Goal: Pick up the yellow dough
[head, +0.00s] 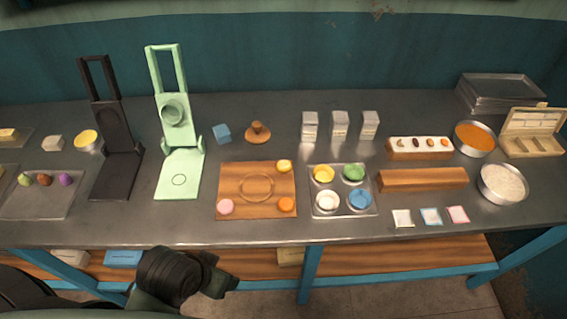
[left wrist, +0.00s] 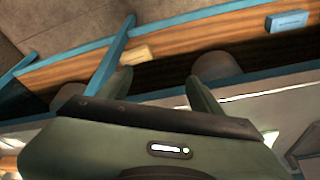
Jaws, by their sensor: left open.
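The yellow dough (head: 284,166) is a small round ball on the upper right corner of the wooden board (head: 230,188). A pink ball (head: 225,206) and an orange ball (head: 286,204) sit on the board's lower corners. A dark arm part of mine shows below the table's front edge in the head view, well apart from the dough. In the left wrist view my left gripper (left wrist: 158,76) is open and empty, with the lower shelf and table frame beyond it. The dough is not in that view. My right gripper is not in view.
A metal tray (head: 342,213) with several coloured bowls stands right of the board. A green press (head: 179,175) and a dark press (head: 117,175) stand to the left. A wooden stamp (head: 257,132) and a blue block (head: 222,133) lie behind the board. The table's front edge is bare.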

